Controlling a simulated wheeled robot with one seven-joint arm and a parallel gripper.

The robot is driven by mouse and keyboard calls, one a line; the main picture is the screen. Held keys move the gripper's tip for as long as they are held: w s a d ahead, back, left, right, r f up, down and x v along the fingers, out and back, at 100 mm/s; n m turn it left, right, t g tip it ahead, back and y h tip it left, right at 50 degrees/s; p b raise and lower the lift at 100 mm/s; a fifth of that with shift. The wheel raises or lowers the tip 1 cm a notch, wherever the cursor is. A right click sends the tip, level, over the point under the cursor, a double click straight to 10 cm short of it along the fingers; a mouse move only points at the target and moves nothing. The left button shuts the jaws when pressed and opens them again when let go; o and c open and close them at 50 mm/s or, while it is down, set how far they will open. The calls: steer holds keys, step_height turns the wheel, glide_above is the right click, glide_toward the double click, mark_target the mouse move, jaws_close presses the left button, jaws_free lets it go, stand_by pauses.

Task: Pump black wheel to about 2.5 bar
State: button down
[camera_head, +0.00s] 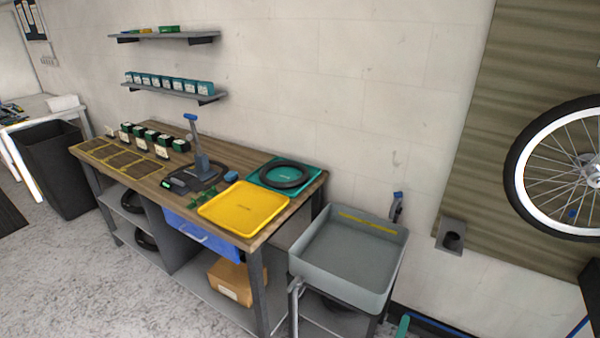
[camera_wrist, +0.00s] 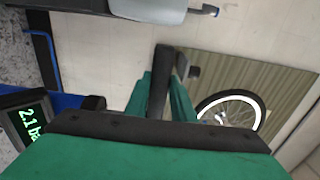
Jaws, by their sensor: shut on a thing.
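A wheel with a black tyre (camera_head: 513,165) and pale rim stands against the wooden board at the right, cut by the frame edge. It also shows in the wrist view (camera_wrist: 262,110). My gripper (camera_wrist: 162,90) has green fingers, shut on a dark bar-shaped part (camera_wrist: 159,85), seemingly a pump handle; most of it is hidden. A dark display (camera_wrist: 29,124) at the lower left of the wrist view reads "2.1 ba", the rest cut off. Whether a hose joins the wheel's valve cannot be seen.
A grey basin (camera_head: 340,282) stands between the wheel and a wooden workbench (camera_head: 165,182). The bench bears a yellow tray (camera_head: 243,208), a teal tray (camera_head: 311,181) with a black ring and several small boxes. A grey holder (camera_head: 441,235) is on the board. Concrete floor lies in front.

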steer(key=shift+r, duration=0.2)
step_height(320, 180, down, 4)
steer(key=shift+d+f, duration=0.1)
steer(key=shift+f, duration=0.15)
steer(key=c, duration=1.9)
jaws_free()
steer(key=shift+f, duration=0.25)
steer(key=o, duration=0.7)
steer(key=shift+o, duration=0.2)
steer(key=v, duration=0.9)
steer(key=shift+r, duration=0.1)
